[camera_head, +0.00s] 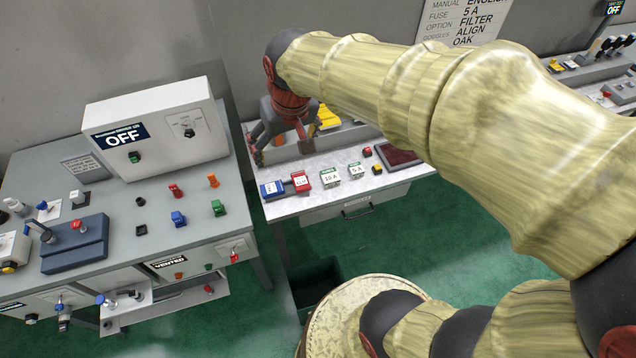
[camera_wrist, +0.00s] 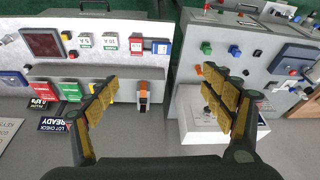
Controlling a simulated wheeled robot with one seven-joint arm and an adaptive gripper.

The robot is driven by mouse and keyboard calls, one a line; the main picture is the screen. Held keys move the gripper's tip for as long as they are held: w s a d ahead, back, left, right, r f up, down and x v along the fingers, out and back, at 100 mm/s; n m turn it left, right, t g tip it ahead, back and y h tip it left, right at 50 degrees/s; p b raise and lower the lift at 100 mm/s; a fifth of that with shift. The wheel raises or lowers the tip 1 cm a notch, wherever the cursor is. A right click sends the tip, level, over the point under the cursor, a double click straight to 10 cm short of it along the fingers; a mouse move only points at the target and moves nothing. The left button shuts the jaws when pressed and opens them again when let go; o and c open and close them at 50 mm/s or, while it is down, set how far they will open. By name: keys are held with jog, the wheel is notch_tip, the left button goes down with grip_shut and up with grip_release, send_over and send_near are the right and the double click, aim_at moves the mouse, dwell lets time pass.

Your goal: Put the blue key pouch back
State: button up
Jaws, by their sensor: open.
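The blue pouch (camera_head: 272,188), with a white label, lies on the front left corner of the right-hand table, beside a red pouch (camera_head: 300,181). In the wrist view the blue pouch (camera_wrist: 161,47) is at top centre, just right of the red pouch (camera_wrist: 136,44). My gripper (camera_head: 272,142) is above the back left of that table, behind the pouches and apart from them. In the wrist view my gripper (camera_wrist: 163,98) has its fingers spread wide with nothing between them.
White cards (camera_head: 330,178) and a dark red panel (camera_head: 398,155) share the tabletop. A grey rack along the back holds several coloured items, including an orange one (camera_wrist: 143,94). The left bench carries a white OFF box (camera_head: 155,132) and several small parts. A gap separates the tables.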

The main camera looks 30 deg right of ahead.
jog(key=s+r+t, duration=0.2)
jog(key=s, duration=1.2)
jog(key=shift+s+r+n, duration=0.15)
jog(key=shift+r+n, duration=0.25)
